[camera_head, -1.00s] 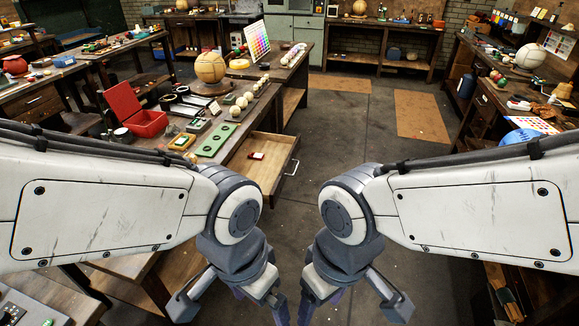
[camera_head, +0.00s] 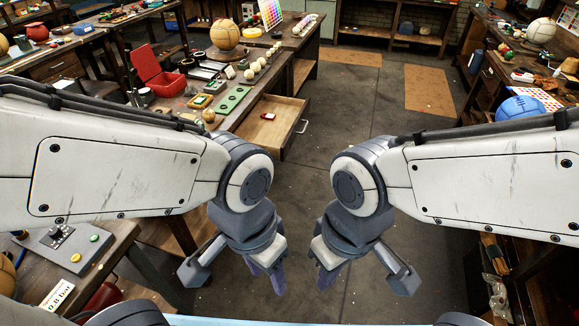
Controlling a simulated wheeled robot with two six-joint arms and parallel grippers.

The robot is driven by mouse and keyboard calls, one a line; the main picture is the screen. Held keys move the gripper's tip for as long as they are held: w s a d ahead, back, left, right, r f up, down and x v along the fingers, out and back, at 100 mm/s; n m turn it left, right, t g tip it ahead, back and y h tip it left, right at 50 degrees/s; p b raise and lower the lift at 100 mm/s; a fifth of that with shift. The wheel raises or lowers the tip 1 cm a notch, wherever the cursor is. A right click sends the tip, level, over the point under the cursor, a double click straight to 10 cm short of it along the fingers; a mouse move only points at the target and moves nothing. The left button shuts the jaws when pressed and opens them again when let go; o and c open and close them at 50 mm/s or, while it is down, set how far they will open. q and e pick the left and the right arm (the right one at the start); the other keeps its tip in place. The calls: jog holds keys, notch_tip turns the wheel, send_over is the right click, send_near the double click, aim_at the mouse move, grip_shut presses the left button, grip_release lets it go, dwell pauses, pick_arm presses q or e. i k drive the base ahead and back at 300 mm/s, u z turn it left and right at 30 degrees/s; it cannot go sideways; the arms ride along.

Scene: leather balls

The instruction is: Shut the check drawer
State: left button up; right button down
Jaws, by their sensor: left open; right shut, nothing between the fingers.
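The check drawer (camera_head: 277,112) stands pulled open from the workbench at the left centre. A small red item (camera_head: 268,116) lies inside it, and its metal handle (camera_head: 302,126) faces right. My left gripper (camera_head: 235,280) hangs in the lower middle, open and empty, nearer to me than the drawer and apart from it. My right gripper (camera_head: 362,280) hangs to its right, also clear of the drawer; it is shut with nothing in it. My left arm covers part of the bench below the drawer.
The bench carries a red open box (camera_head: 165,80), a leather ball on a stand (camera_head: 225,35), green trays (camera_head: 230,100) and several pale balls. A nearer table (camera_head: 110,235) stands at the lower left. The floor (camera_head: 340,105) right of the drawer is clear.

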aim_at(277, 136)
jog(key=z, duration=0.3)
jog(key=i, duration=1.25)
jog(key=u, duration=0.4)
